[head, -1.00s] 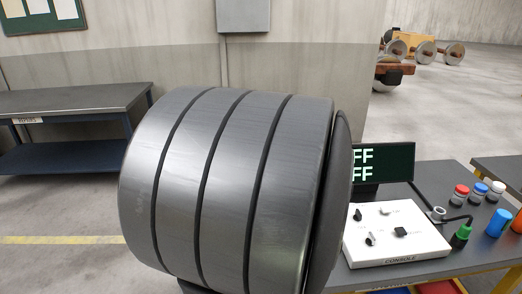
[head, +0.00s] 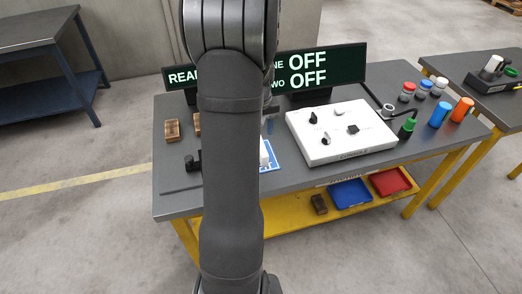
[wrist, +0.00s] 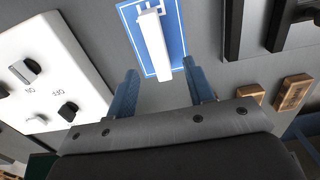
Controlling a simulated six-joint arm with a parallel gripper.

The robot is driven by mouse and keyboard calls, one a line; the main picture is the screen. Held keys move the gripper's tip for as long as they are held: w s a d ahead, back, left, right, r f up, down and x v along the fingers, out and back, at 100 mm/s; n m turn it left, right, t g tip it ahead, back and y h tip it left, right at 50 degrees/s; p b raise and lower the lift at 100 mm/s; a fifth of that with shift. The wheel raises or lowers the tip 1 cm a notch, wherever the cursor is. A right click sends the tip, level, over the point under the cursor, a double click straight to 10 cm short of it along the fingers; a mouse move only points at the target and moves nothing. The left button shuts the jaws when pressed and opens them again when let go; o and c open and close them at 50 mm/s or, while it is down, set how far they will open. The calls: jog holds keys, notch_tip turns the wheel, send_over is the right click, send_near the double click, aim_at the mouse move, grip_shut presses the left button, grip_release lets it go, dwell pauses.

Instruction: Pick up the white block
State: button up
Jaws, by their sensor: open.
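The white block (wrist: 153,45) is long and narrow in the wrist view. It is at a blue sheet (wrist: 175,28) with white markings at its far end. In the head view a white piece of it (head: 264,152) shows beside my arm over the blue sheet (head: 272,163); my arm hides the rest. My gripper (wrist: 161,88) is open in the wrist view, with its blue fingers apart and nothing between their tips. The block lies ahead of the gap, apart from both fingers. In the head view my arm mostly hides the gripper.
A white console (head: 341,132) with knobs stands right of the sheet. A dark display (head: 322,70) reading OFF is behind it. Red, white, green, blue and orange items are at the right. Wooden blocks (head: 172,130) and a dark fixture (head: 193,163) are at the left.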

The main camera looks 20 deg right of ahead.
jog(key=f, duration=0.8)
jog(key=shift+w+d+f, duration=0.1)
jog(key=shift+w+d, duration=0.1)
jog(key=shift+d, duration=0.05)
grip_shut()
